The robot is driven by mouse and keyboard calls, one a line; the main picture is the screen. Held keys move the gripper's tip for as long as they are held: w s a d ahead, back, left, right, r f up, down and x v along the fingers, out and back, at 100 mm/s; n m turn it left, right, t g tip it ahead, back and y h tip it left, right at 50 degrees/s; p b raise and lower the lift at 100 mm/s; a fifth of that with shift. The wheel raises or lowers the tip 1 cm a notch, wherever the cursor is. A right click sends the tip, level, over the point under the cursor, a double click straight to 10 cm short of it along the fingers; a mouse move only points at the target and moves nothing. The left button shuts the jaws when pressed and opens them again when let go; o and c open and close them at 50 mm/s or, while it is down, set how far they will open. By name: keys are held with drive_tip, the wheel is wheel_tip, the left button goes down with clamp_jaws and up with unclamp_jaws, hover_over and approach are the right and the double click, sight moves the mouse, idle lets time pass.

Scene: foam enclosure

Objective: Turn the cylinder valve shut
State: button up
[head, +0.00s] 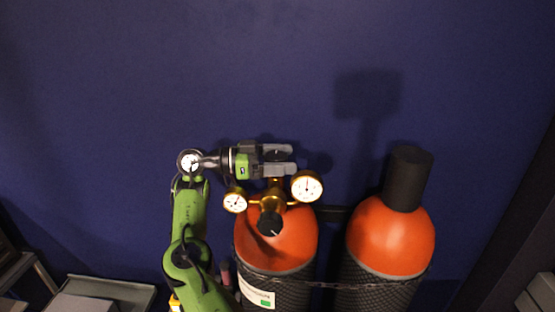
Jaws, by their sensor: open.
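The left orange gas cylinder (298,244) stands upright with a brass valve and regulator body (272,199) on top. Two round white gauges sit on it, a smaller one (235,201) at left and a larger one (307,186) at right. A black regulator knob (270,223) faces the front. My gripper (279,157) reaches in from the left above the brass body, its fingers pointing right and open. A dark round shape, apparently the valve handwheel (278,155), shows between the fingers. I cannot tell whether the fingers touch it.
A second orange cylinder (385,240) with a black cap (408,178) stands at right. A chain (335,285) runs across both cylinders. The dark blue wall (200,70) is close behind. A grey tray (105,291) lies at lower left. The space above the cylinders is clear.

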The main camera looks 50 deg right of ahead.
drive_tip(key=v, duration=0.7)
drive_tip(key=shift+w+a, duration=0.1)
drive_tip(key=shift+a, duration=0.05)
